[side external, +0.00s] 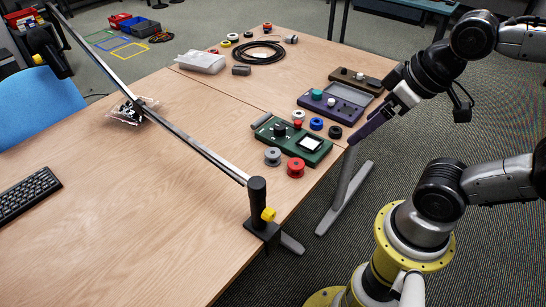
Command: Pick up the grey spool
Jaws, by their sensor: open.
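The grey spool (272,156) stands on the wooden table near its right edge, just left of a red spool (295,168) and in front of a green device (305,150) with knobs. My gripper (362,132) is at the right of the picture, beyond the table's edge and well apart from the grey spool. It points down and to the left with its dark purple fingers. It is open, and nothing shows between the fingers.
Blue, black and other small spools (316,124) lie between the green device and a purple case (332,102). A black cable coil (260,52) and a clear tray (203,62) lie farther back. A metal bar (190,140) crosses above the table, its clamp (258,212) at the front edge.

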